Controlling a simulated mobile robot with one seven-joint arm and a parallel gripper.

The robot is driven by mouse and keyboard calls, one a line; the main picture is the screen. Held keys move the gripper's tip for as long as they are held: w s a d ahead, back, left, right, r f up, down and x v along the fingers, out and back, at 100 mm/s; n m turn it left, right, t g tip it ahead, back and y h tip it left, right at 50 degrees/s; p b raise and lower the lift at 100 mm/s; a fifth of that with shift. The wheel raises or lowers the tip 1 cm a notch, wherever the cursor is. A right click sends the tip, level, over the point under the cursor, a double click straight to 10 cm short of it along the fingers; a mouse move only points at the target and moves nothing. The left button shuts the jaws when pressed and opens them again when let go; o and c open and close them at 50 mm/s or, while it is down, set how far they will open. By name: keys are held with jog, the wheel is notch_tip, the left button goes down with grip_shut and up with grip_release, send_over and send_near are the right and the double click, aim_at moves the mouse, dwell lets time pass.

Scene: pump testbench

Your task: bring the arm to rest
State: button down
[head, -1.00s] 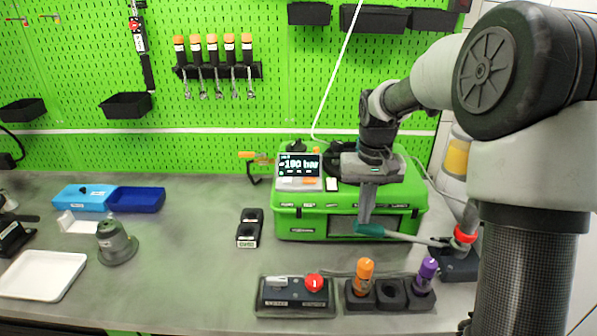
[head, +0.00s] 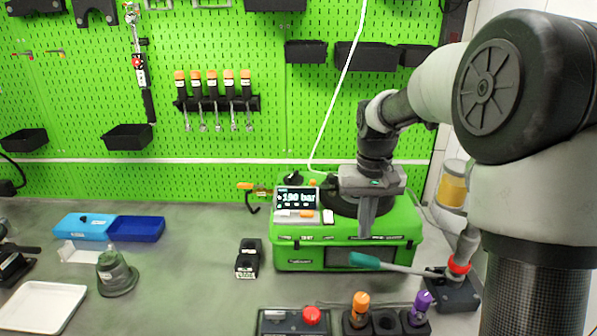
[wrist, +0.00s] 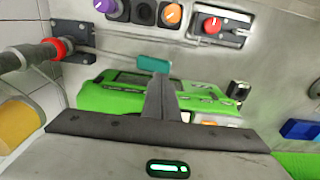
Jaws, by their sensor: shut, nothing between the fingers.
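My gripper (head: 364,236) is shut and empty, pointing down in front of the green pump case (head: 345,252). The teal handle (head: 366,260) of a lever lies just below its fingertips in the head view, with a small gap in the picture. In the wrist view, the shut fingers (wrist: 160,98) end close to the teal handle (wrist: 154,63); I cannot tell the exact distance. The lever runs right to a red-collared joint (head: 459,266) on a dark base. The case carries a display (head: 297,198) with a bar reading.
A holder with orange (head: 360,302) and purple (head: 423,301) knobs and a red-button box (head: 311,315) stand at the front. A dark block (head: 248,258) lies left of the case. A white hose (head: 340,85) hangs behind.

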jog(key=s+r+t, duration=0.2)
jog(key=s+r, duration=0.3)
jog(key=s, duration=0.7)
jog(key=s+r+t, duration=0.3)
jog(key=s+r, duration=0.2)
jog(key=s, duration=0.7)
jog(key=shift+r, duration=0.15)
jog(key=shift+s, duration=0.1)
